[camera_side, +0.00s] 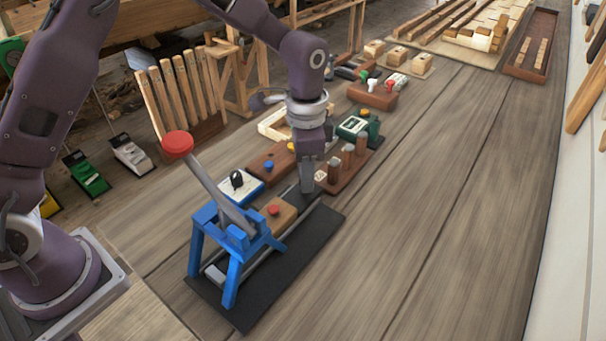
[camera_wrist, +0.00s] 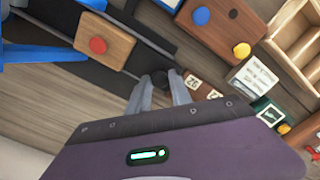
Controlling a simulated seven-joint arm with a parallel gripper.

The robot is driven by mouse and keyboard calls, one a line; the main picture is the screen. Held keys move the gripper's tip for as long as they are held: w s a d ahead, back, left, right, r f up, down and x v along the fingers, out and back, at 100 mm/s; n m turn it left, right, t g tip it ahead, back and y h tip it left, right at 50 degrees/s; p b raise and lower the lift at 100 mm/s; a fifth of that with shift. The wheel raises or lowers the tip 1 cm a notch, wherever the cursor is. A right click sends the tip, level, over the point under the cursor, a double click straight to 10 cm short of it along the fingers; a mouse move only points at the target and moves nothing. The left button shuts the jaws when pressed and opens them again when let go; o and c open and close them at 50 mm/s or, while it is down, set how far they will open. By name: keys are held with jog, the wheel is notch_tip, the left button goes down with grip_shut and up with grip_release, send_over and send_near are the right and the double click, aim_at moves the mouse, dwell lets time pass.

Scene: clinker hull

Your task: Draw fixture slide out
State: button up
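The fixture slide appears as a wooden block with a red button (camera_side: 283,217) on a rail over a black base plate (camera_side: 318,226). The block also shows at upper left in the wrist view (camera_wrist: 115,50). A blue frame (camera_side: 232,236) with a red-knobbed lever stands over the near end of the rail. My gripper (camera_side: 307,188) points down at the far end of the rail, beyond the block. In the wrist view its fingertips (camera_wrist: 161,76) are apart, with a dark round knob (camera_wrist: 159,79) between them. Whether they press on it is unclear.
A wooden block with blue and yellow knobs (camera_side: 271,162) lies behind the rail. A brown peg rack (camera_side: 341,175) stands close to the right of my gripper. A white box with a black dial (camera_side: 240,187) is left of the rail.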

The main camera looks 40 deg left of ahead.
jog(key=o, duration=0.3)
notch_tip(320, 180, up, 7)
jog(key=shift+r, duration=0.1)
dwell(0.4)
